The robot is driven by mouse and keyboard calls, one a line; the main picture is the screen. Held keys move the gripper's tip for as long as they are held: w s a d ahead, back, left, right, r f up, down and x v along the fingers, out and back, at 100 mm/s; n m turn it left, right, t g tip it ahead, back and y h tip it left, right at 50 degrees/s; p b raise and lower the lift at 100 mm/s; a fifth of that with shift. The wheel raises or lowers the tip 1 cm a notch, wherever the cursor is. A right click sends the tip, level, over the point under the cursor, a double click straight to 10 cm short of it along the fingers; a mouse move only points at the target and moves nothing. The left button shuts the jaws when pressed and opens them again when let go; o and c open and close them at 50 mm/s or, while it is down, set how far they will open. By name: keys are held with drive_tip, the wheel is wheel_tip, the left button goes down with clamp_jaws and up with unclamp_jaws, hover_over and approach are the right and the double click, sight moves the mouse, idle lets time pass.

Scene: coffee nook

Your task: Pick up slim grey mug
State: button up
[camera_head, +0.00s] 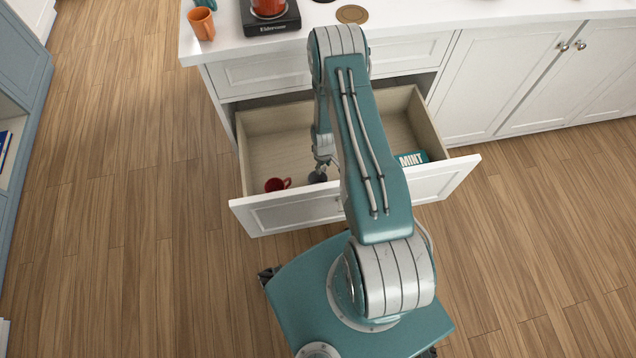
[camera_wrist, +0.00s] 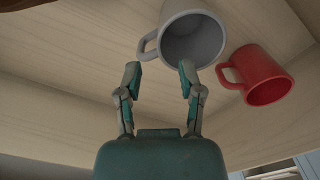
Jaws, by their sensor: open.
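The grey mug (camera_wrist: 208,40) lies in the open drawer, its mouth facing the wrist camera and its handle on the left. In the head view only a small dark grey part of the mug (camera_head: 317,177) shows beside my arm. My gripper (camera_wrist: 160,78) is open and empty. Its fingertips are close to the mug, with the handle above the gap between them and the right fingertip near the mug's rim. I cannot tell whether that finger touches it. In the head view my gripper (camera_head: 323,158) reaches down into the drawer, partly hidden by my arm.
A red mug (camera_wrist: 268,82) lies right of the grey one in the wrist view. The open drawer (camera_head: 285,218) also holds a teal MINT box (camera_head: 411,159). On the counter (camera_head: 420,18) are an orange mug (camera_head: 202,25), a black appliance (camera_head: 270,20) and a round coaster (camera_head: 352,14).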

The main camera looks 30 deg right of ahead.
sight(324, 179)
wheel_tip(324, 179, down, 3)
drive_tip(key=shift+a+r, duration=0.15)
drive_tip(key=shift+r, duration=0.05)
drive_tip(key=shift+d+f, duration=0.25)
drive_tip(key=shift+f, duration=0.3)
wheel_tip(324, 179, down, 4)
drive_tip(key=shift+s+f, duration=0.15)
drive_tip(key=shift+f, duration=0.05)
drive_tip(key=shift+a+f, duration=0.2)
drive_tip(key=shift+d, duration=0.2)
clamp_jaws()
